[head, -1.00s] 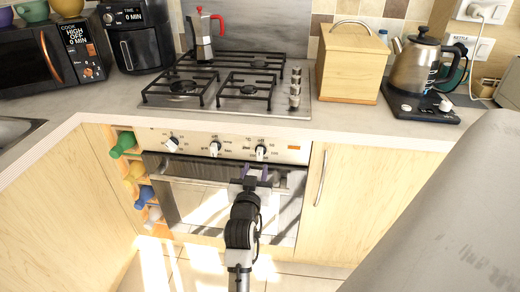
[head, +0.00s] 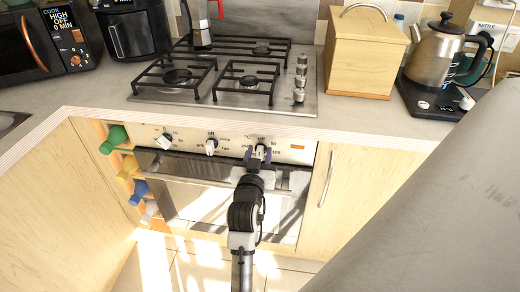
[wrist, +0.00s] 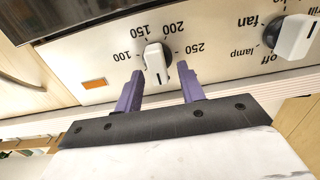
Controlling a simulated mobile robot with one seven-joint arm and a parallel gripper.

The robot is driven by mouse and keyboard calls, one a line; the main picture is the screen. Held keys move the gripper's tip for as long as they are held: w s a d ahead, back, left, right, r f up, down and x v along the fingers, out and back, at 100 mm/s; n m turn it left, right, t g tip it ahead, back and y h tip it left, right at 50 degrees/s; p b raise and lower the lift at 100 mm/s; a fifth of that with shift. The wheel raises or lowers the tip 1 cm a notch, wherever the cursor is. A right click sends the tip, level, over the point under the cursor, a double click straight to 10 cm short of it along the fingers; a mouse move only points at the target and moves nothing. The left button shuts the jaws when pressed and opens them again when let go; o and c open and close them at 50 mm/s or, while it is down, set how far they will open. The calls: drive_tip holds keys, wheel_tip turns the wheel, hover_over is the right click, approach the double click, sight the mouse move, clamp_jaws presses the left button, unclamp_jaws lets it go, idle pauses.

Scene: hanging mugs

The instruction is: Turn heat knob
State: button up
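The heat knob (head: 260,149) is the rightmost white knob on the oven's front panel. In the wrist view the heat knob (wrist: 154,64) has a white grip with a dark line and stands among numbers from 100 to 250, seen upside down. My gripper (head: 257,156) is right in front of it. In the wrist view my gripper (wrist: 160,74) is open, its two purple fingers at either side of the knob's near end with gaps showing. I cannot tell how far the fingertips reach past the knob's face.
The middle knob (head: 211,146), marked fan and lamp, and the left knob (head: 165,141) are on the same panel. The oven door handle (head: 182,153) runs below the panel. An orange indicator (wrist: 95,84) is beside the heat knob. The hob (head: 222,105) is above.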

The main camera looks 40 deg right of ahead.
clamp_jaws()
idle(0.3)
drive_tip(key=m+b, duration=0.1)
drive_tip(key=m, duration=0.1)
drive_tip(key=m+b, duration=0.2)
drive_tip(key=shift+s+d+f, duration=0.15)
drive_tip(key=shift+s+f, duration=0.05)
drive_tip(key=m+b, duration=0.2)
drive_tip(key=m, duration=0.1)
drive_tip(key=m+b, duration=0.1)
drive_tip(key=m, duration=0.2)
drive_tip(key=shift+s+d+b, duration=0.2)
drive_tip(key=shift+b, duration=0.2)
drive_tip(key=shift+m, duration=0.4)
